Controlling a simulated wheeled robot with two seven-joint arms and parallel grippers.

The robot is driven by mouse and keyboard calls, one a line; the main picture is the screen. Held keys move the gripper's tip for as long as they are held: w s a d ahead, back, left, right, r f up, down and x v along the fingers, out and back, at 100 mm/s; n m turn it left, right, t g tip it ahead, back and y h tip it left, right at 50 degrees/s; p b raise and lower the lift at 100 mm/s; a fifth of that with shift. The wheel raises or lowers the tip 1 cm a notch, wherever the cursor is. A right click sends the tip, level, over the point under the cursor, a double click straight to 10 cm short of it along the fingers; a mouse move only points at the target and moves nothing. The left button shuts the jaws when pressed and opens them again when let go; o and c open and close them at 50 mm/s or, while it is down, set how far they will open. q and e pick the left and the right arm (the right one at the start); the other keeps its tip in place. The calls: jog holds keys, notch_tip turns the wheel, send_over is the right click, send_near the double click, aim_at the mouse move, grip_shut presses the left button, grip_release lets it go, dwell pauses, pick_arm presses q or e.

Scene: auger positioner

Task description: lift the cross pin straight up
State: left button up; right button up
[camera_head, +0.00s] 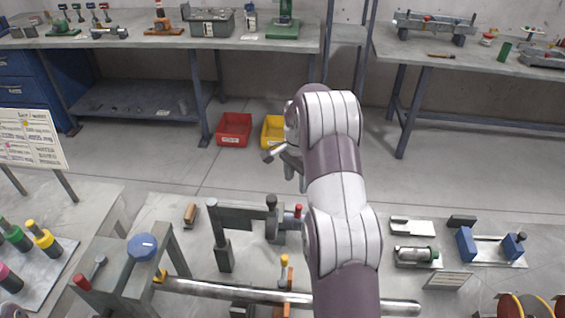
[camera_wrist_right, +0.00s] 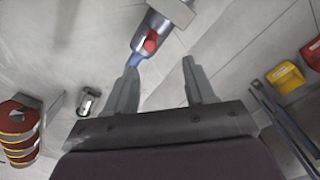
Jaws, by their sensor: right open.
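I cannot tell for sure which part is the cross pin. In the head view, a red-topped pin (camera_head: 298,211) stands at the right end of a grey bracket (camera_head: 240,212) on the near bench, beside a dark-topped post (camera_head: 271,203). A yellow-topped pin (camera_head: 284,262) stands nearer. My right gripper (camera_head: 272,156) is raised beyond the bracket, partly behind my arm. In the wrist view its fingers (camera_wrist_right: 160,88) are apart, with nothing between them. A red knob (camera_wrist_right: 150,42) on a grey-and-blue part lies beyond the fingertips. My left gripper is not in view.
A blue clamp fixture (camera_head: 466,243) stands at right. Red (camera_head: 234,129) and yellow (camera_head: 272,132) bins sit on the floor. My arm hides part of the bench.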

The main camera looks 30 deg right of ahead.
aim_at(298, 206)
jog(key=s+f, duration=0.1)
jog(key=f+p, duration=0.1)
jog(key=s+f, duration=0.1)
jog(key=shift+s+a+f, duration=0.3)
jog(key=f, duration=0.2)
jog(key=w+f+p, duration=0.1)
jog(key=f, duration=0.4)
jog(key=shift+w+d+f+p, duration=0.15)
jog(key=shift+d+p, duration=0.05)
jog(key=shift+p, duration=0.1)
jog(key=shift+f, duration=0.15)
jog(key=shift+s, duration=0.35)
jog(key=shift+w+f, duration=0.15)
grip_shut()
jog(key=shift+r, duration=0.35)
pick_arm(q)
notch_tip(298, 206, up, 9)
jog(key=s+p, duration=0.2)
jog(key=p, duration=0.3)
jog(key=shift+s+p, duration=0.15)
jog(key=shift+p, duration=0.15)
pick_arm(e)
jog(key=shift+r, duration=4)
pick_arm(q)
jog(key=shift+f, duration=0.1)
